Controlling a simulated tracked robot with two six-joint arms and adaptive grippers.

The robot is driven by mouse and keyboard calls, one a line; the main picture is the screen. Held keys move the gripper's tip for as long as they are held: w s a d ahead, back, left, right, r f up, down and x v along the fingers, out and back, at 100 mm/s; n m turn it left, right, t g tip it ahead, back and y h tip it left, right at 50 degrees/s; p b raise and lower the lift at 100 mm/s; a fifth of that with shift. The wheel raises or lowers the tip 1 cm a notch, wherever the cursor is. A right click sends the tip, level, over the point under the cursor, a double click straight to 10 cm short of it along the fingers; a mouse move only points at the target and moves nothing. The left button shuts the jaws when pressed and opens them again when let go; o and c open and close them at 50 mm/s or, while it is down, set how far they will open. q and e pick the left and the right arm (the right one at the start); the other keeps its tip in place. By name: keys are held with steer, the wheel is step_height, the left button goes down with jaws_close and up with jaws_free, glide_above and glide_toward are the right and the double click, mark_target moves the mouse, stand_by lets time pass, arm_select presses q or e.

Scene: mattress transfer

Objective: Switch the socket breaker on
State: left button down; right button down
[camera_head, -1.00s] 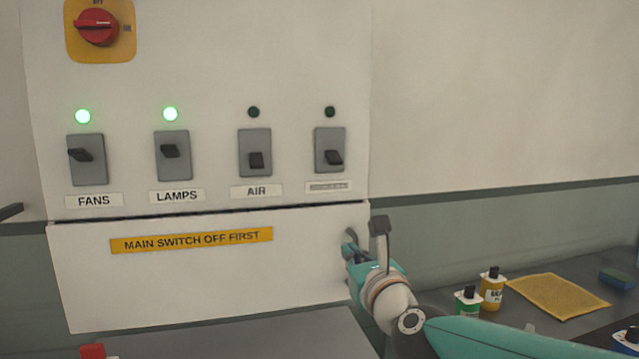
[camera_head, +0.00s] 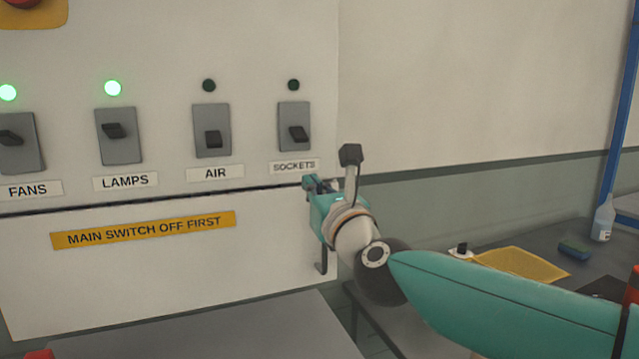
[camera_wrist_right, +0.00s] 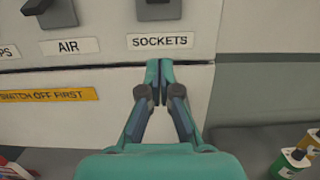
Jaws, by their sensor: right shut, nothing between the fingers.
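The SOCKETS breaker (camera_head: 294,127) is a grey plate with a dark lever pointing down, at the right end of the panel's row. The lamp above it (camera_head: 293,85) is dark. Its label (camera_head: 294,166) reads SOCKETS and also shows in the right wrist view (camera_wrist_right: 160,41). There the bottom of the breaker (camera_wrist_right: 159,9) shows at the top edge. My right gripper (camera_head: 308,180) is shut and empty, just below the SOCKETS label, and its fingertips also show in the wrist view (camera_wrist_right: 159,64). I cannot tell whether it touches the panel. My left gripper is not in view.
The AIR breaker (camera_head: 212,131) is down with a dark lamp. The LAMPS (camera_head: 119,136) and FANS (camera_head: 20,143) breakers are up with green lamps. A yellow strip (camera_head: 142,230) reads MAIN SWITCH OFF FIRST. A bench with a yellow cloth (camera_head: 520,266) stands at right.

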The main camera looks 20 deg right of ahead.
mark_target(295, 160)
steer(key=w+p, duration=0.1)
steer(key=w, duration=0.1)
steer(key=w+r+p, duration=0.1)
steer(key=w, duration=0.1)
steer(key=w+r+p, duration=0.1)
steer(key=w, duration=0.1)
steer(key=shift+w+a, duration=0.1)
steer(key=shift+w, duration=0.2)
steer(key=s+r+p, duration=0.2)
steer(key=shift+r, duration=0.3)
